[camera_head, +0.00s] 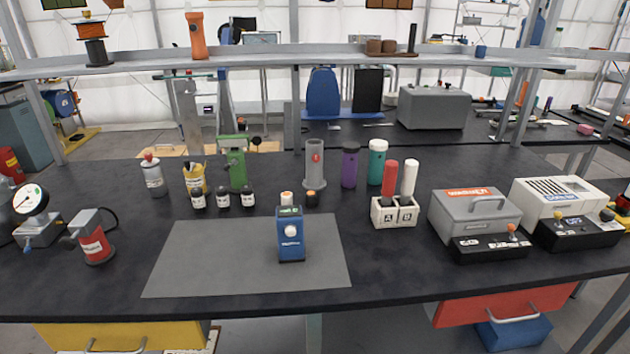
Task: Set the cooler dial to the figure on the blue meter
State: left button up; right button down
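The blue meter (291,246) stands upright on the grey mat (190,262) near the front middle of the table. It has a pale round knob on its face and a small display at its top, too small to read. A white slotted box (535,196), with a blue label that seems to read cooler, stands at the right. A black control box (578,236) sits in front of it with a small orange-tipped knob and white markings. The dial's setting is too small to tell. Neither of my grippers is in view.
A grey box with an orange label (474,212) and its own black control box (490,249) stands left of the cooler. A gauge (30,200) is at far left. The mat is mostly clear.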

aim_at(605, 215)
jog(key=z, duration=1.75)
jog(key=i+l, duration=0.25)
jog(key=i, duration=0.15)
